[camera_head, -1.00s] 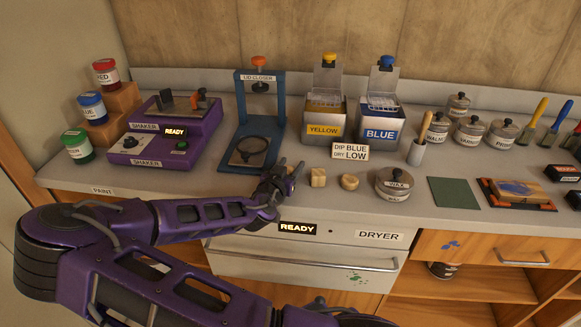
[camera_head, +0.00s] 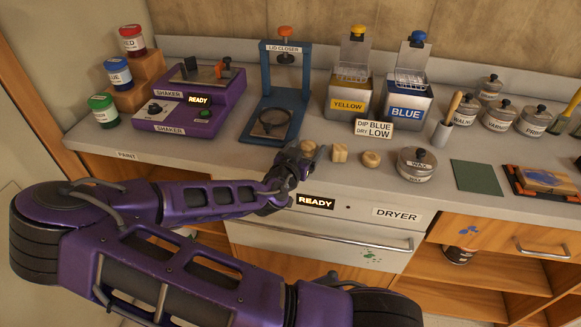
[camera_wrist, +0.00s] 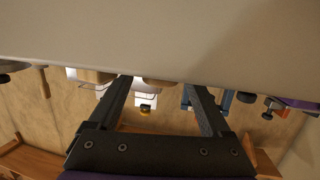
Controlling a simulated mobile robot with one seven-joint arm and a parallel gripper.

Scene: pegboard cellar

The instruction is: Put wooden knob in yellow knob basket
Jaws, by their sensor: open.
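Three small pale wooden pieces stand in a row near the counter's front edge. A rounded wooden knob (camera_head: 307,147) is at the left, partly hidden by my gripper, a wooden cube (camera_head: 340,152) is in the middle, and a flat round wooden piece (camera_head: 371,159) is at the right. My gripper (camera_head: 306,158) is open at the left piece. In the wrist view, which is upside down, a wooden piece (camera_wrist: 156,82) shows between its spread fingers (camera_wrist: 160,84). The yellow-knobbed wire basket (camera_head: 353,76) sits over the YELLOW tank (camera_head: 350,104); its knob (camera_head: 358,30) is on top.
The BLUE tank (camera_head: 407,107) with its basket stands right of the yellow one. A DIP BLUE / DRY LOW sign (camera_head: 374,129) stands in front. The blue lid closer (camera_head: 280,97) and purple shakers (camera_head: 190,100) are left. A wax tin (camera_head: 416,165) is right of the wooden pieces.

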